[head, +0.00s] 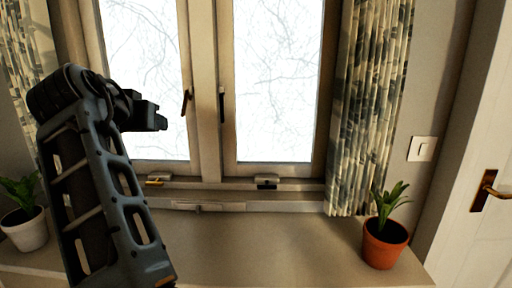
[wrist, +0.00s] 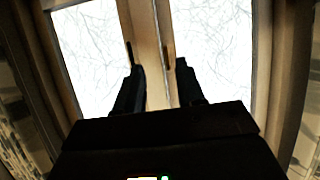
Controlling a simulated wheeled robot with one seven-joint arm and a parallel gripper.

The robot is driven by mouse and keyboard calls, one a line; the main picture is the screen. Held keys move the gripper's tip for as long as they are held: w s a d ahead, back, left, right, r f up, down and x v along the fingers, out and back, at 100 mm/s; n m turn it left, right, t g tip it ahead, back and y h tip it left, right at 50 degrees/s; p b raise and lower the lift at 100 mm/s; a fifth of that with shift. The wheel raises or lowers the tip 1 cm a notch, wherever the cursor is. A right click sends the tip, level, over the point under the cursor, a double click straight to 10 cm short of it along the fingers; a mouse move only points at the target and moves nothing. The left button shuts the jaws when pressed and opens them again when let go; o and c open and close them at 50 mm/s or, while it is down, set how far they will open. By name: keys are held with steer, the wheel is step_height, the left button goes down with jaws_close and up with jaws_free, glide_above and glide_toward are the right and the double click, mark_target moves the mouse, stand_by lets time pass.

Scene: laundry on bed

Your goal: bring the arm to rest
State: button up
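My arm is raised and bent at the left of the head view. My gripper (head: 160,122) is at its end, in front of the left window pane and pointing right. In the wrist view my gripper (wrist: 160,80) shows two dark fingers with a wide gap between them. Nothing is between the fingers; the window frame shows through the gap. The gripper looks clear of the window, though the exact distance is hard to tell.
A closed window (head: 208,100) with dark handles stands ahead, above a sill (head: 290,250). A terracotta pot (head: 384,246) stands right and a white pot (head: 25,230) left. Patterned curtains (head: 368,100) hang at both sides. A door (head: 470,190) is far right.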

steer(key=s+d+f+n, duration=0.1)
steer(key=d+f, duration=0.4)
steer(key=f, duration=0.3)
steer(key=s+d+f+y, duration=0.1)
steer(key=d+f, duration=0.3)
steer(key=f, duration=0.4)
steer(key=s+d+f+n, duration=0.1)
steer(key=d+f, duration=0.4)
steer(key=f, duration=0.3)
steer(key=s+d+f+n+y, duration=0.1)
steer(key=s+d+f, duration=1.3)
steer(key=s+d, duration=0.1)
steer(key=s+d+f, duration=0.1)
steer(key=s+d, duration=0.4)
steer(key=s, duration=0.5)
steer(key=s+d, duration=0.5)
steer(key=s, duration=0.5)
steer(key=s+d+r+m, duration=0.1)
steer(key=s+d+r, duration=0.1)
steer(key=s+r, duration=0.4)
steer(key=s+d+r+m+t+h, duration=0.1)
steer(key=s+d+r, duration=0.1)
steer(key=s+r, duration=0.5)
steer(key=s, duration=0.5)
steer(key=shift+d+r+m+h, duration=0.2)
steer(key=shift+m+h, duration=0.1)
steer(key=shift+m, duration=0.1)
